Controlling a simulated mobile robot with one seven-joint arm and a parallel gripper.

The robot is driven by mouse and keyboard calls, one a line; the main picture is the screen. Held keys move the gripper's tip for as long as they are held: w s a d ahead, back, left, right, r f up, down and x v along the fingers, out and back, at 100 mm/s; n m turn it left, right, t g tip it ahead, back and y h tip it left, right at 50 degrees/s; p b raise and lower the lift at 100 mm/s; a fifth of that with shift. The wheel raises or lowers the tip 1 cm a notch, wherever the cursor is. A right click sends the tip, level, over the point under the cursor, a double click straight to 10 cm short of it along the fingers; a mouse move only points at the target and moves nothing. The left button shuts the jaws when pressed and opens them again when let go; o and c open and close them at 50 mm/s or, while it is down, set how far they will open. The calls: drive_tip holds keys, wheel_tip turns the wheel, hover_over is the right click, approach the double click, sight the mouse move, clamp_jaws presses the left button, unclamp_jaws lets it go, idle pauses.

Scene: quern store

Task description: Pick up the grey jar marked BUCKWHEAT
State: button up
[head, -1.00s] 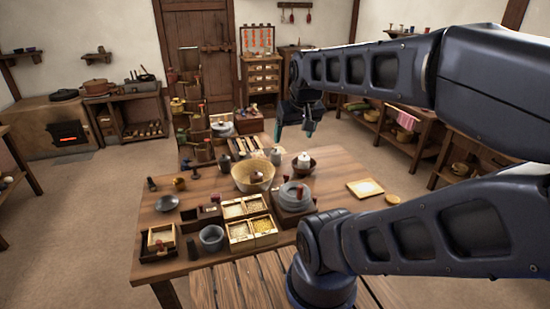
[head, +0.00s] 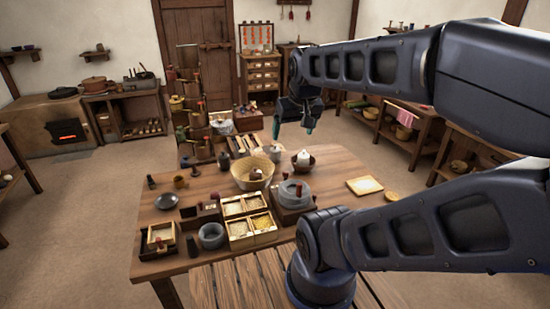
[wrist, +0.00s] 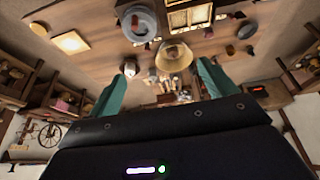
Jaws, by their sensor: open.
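A small grey jar (head: 275,153) stands on the wooden table behind the woven basket (head: 252,173). No lettering on it is legible, so I cannot tell whether it is marked BUCKWHEAT. A white lidded jar (head: 303,158) sits in a brown bowl just to its right. My gripper (head: 293,126) hangs open and empty above the far side of the table, apart from the jar. In the wrist view the open gripper (wrist: 167,66) shows two teal fingers spread apart, with the basket (wrist: 173,53) between them; I cannot clearly pick out the grey jar there.
A round grey stone quern (head: 293,192) stands right of the basket. Grain trays (head: 263,223), a grey mortar (head: 211,237) and a dark dish (head: 167,201) fill the table's left and front. A cluttered stand is behind.

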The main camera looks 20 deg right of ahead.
drive_tip(key=w+d+r+m+g, duration=0.1)
drive_tip(key=w+m, duration=0.1)
drive_tip(key=w, duration=0.6)
drive_tip(key=w+d+m, duration=0.2)
drive_tip(key=w, duration=0.5)
drive_tip(key=m+g+h, duration=0.3)
drive_tip(key=m+h, duration=0.1)
drive_tip(key=m, duration=0.8)
hover_over(275, 149)
drive_tip(key=a, duration=0.3)
wheel_tip(275, 149, down, 33)
drive_tip(key=shift+x, duration=3)
drive_tip(key=x, duration=0.5)
drive_tip(key=shift+d+r, duration=0.1)
drive_tip(key=shift+d, duration=0.1)
drive_tip(key=shift+h, duration=0.3)
drive_tip(key=c, duration=1.3)
